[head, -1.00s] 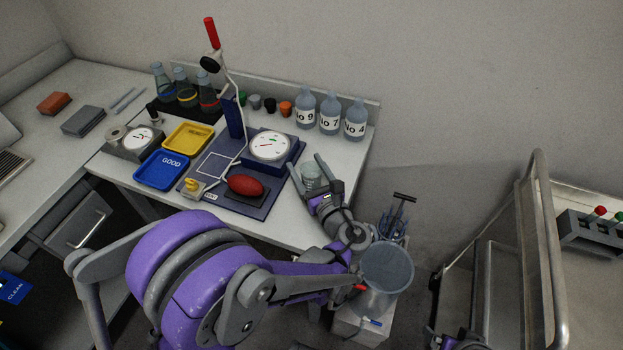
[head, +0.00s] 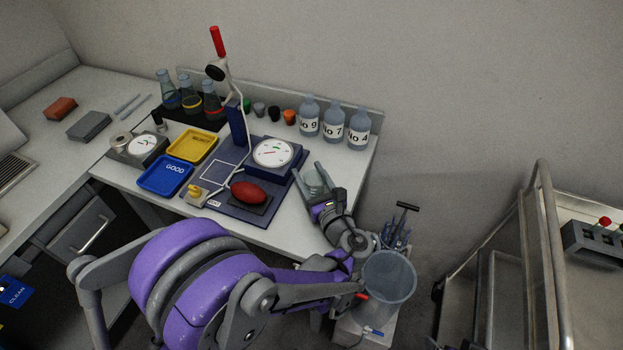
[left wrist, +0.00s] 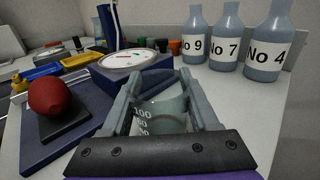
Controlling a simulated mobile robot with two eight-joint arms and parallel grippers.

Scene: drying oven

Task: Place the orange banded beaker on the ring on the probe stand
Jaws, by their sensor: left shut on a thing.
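My left gripper (head: 312,172) is shut on a clear glass beaker (head: 317,185), above the right part of the bench beside the blue stand. In the left wrist view the beaker (left wrist: 165,112) sits between the two fingers and shows white graduations; I cannot make out an orange band. A blue stand base (head: 232,212) with an upright blue post (head: 236,122) and a red-tipped lever (head: 216,42) stands to the gripper's left. I cannot pick out a distinct ring or confirm that this is the probe stand. My right gripper is not in view.
A round dial (head: 273,153) and a red oval object (head: 250,192) sit on the blue base. Several numbered bottles (head: 333,124) line the back right. Yellow (head: 193,146) and blue (head: 165,175) trays lie left. A bin (head: 388,280) stands below the bench's right edge.

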